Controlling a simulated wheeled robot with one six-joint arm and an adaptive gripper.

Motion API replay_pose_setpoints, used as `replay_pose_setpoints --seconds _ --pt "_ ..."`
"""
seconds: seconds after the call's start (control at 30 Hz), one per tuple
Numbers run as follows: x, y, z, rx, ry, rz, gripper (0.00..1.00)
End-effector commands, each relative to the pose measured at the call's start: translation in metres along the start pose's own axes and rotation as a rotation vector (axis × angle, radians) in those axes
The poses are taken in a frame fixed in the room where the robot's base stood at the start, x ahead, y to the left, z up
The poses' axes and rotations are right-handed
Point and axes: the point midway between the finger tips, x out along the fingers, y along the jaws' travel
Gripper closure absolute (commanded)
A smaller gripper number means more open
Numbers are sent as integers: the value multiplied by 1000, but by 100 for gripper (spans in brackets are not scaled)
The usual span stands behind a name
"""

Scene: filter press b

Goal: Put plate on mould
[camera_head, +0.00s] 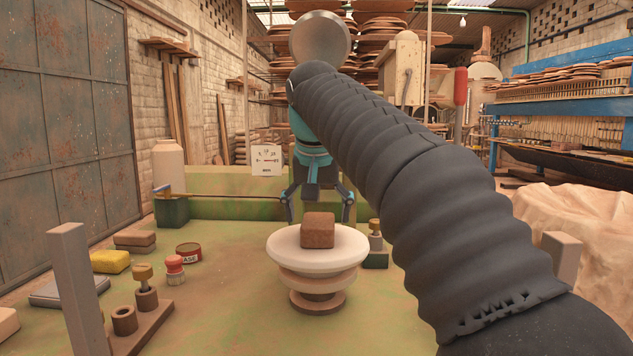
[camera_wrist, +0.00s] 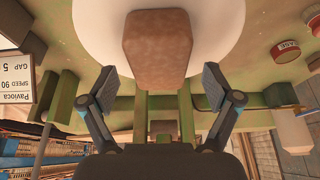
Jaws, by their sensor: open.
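A round white disc (camera_head: 285,247), which looks like the plate or mould top, sits on a stepped brown round base (camera_head: 318,300) on the green table. A brown block (camera_head: 318,232) rests on the middle of the disc. I cannot tell for certain which piece is the plate and which is the mould. My gripper (camera_head: 318,208) hangs open just behind the block, its fingers spread wide to either side. In the wrist view the block (camera_wrist: 172,48) shows ahead of the open fingers, with the white disc (camera_wrist: 100,30) behind it. Nothing is between the fingertips.
A yellow sponge (camera_head: 110,261), a tin (camera_head: 189,252), a red button (camera_head: 175,265) and a wooden holder with knobs (camera_head: 140,325) stand at left. A grey post (camera_head: 75,290) rises front left.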

Motion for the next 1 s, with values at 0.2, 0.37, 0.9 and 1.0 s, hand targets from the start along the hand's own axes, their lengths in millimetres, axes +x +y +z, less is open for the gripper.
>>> replay_pose_setpoints --seconds 0.2,0.37,0.9,1.0 --pt "-44 -1 -1 0 4 -2 11" --pt "-68 -1 -1 0 4 -2 11" --pt "-107 0 0 0 1 0 11" --pt "-108 0 0 0 1 0 11"
